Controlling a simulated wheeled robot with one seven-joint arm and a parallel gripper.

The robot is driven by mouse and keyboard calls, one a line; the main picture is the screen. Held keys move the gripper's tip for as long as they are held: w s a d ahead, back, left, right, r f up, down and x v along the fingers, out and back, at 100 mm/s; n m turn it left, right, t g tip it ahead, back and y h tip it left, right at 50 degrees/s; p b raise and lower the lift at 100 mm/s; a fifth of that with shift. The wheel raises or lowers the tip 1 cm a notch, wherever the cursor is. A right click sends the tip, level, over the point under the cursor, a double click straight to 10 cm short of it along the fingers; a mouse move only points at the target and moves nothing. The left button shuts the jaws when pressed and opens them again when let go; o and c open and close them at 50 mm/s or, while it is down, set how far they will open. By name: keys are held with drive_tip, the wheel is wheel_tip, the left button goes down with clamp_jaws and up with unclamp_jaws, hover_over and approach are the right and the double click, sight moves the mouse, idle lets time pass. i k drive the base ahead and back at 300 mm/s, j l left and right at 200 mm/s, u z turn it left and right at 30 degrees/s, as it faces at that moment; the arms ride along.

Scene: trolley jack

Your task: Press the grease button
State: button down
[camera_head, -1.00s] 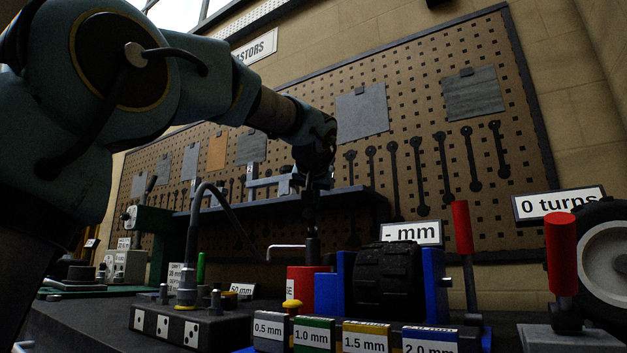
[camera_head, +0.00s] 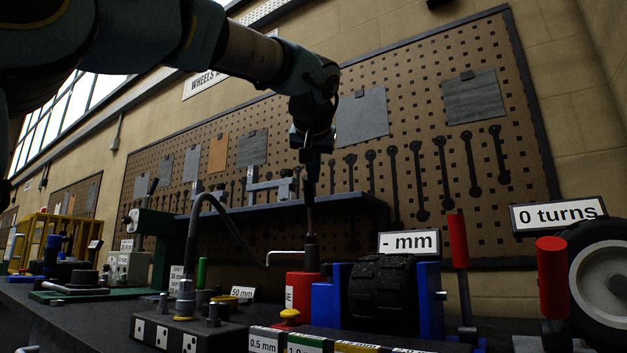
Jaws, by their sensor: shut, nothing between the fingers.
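A red can (camera_head: 303,291) with a partly visible label ending in "SE" stands on the bench, with a dark spout-like top and a thin bent rod. A small yellow button (camera_head: 289,315) sits low at its front left, in front of the can. My gripper (camera_head: 310,230) points down, shut and empty, over the can's dark top. In this view its tips overlap or nearly meet that top, so I cannot tell whether they touch. The fingertips are above and a little right of the yellow button, apart from it.
A black tyre (camera_head: 382,290) between blue supports (camera_head: 430,300) stands right of the can. Labelled gauge blocks (camera_head: 310,344) lie in front. A hose (camera_head: 190,240) curves up at left. Red-handled levers (camera_head: 458,242) and a wheel (camera_head: 603,272) are at right. A shelf (camera_head: 350,201) is behind.

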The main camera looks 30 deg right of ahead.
sight(289, 315)
drive_tip(key=k+j, duration=0.15)
drive_tip(key=j, duration=0.2)
drive_tip(key=k+j, duration=0.1)
drive_tip(key=j, duration=0.3)
drive_tip(key=k+j, duration=0.15)
drive_tip(key=j, duration=0.2)
